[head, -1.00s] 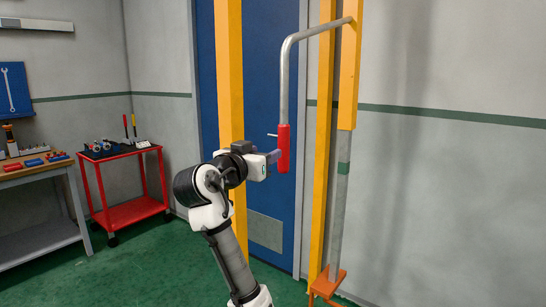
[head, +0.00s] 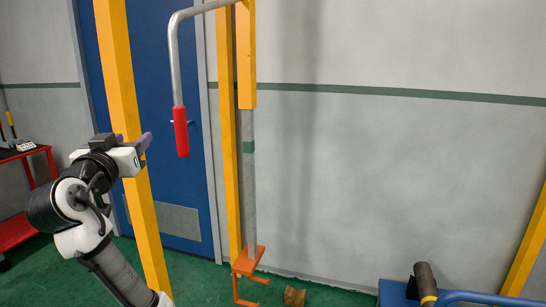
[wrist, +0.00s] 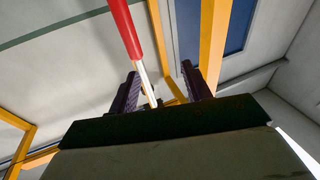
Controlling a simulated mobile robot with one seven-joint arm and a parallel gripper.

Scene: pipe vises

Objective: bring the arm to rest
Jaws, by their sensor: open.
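My gripper (head: 143,142) is open and empty at the left of the head view. It stands a little to the left of the red grip (head: 181,131) at the lower end of a bent grey metal handle (head: 176,60), and apart from it in that view. In the wrist view the two dark fingers of my gripper (wrist: 163,92) are spread wide. The red grip (wrist: 124,28) shows there beyond the fingers, with a pale rod below it that appears between them. How far away it is, I cannot tell from that view.
A yellow post (head: 130,130) stands behind my arm, before a blue door (head: 170,120). A second yellow post (head: 228,150) and a grey post with an orange foot (head: 249,262) stand right of the handle. A blue bench with a dark cylinder (head: 425,280) is at lower right. The red cart (head: 15,230) is at left.

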